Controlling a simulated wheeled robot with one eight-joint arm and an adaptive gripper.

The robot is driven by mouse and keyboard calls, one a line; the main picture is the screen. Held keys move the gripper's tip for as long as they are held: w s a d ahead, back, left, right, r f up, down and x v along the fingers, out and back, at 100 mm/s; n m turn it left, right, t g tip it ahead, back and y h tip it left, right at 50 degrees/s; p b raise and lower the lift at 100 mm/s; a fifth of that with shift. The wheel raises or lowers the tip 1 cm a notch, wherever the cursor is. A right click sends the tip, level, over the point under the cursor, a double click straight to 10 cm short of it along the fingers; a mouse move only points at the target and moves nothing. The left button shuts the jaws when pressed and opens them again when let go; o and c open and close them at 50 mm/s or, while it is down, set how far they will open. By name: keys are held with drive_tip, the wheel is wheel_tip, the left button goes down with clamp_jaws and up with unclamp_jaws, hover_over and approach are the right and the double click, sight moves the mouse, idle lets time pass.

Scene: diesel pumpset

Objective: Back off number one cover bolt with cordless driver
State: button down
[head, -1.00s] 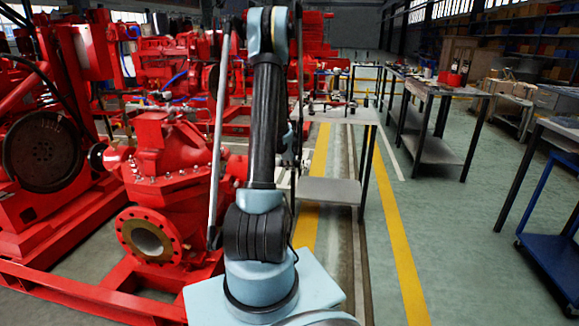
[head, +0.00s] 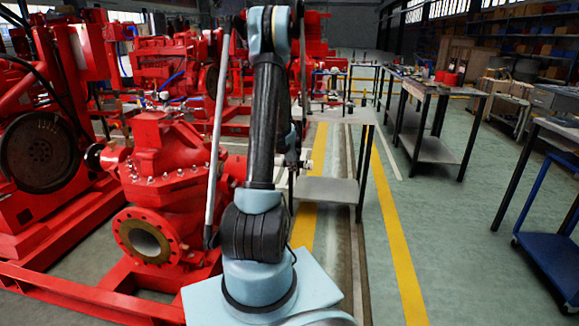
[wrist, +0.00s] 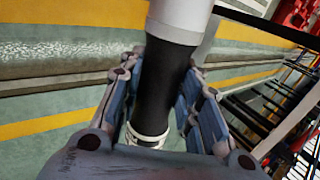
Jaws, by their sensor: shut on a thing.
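The red pump (head: 165,185) stands at left of centre in the head view, with bolts along its cover flange; I cannot tell which is number one. In the wrist view my gripper (wrist: 165,90) is shut on the black grip of a cylindrical tool, which I take as the cordless driver (wrist: 164,85). A pale grey body shows above the grip and a white ring below it. The tool's working end is out of view. The tool is over floor in the wrist view, apart from the pump.
A grey side table (head: 328,190) stands right of my arm. Workbenches (head: 430,88) line the right side, with a blue trolley (head: 552,245) at the right edge. A red engine (head: 45,150) is at far left. The floor along the yellow line (head: 398,245) is clear.

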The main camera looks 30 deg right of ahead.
drive_tip(key=shift+s+d, duration=0.8)
drive_tip(key=shift+d, duration=0.25)
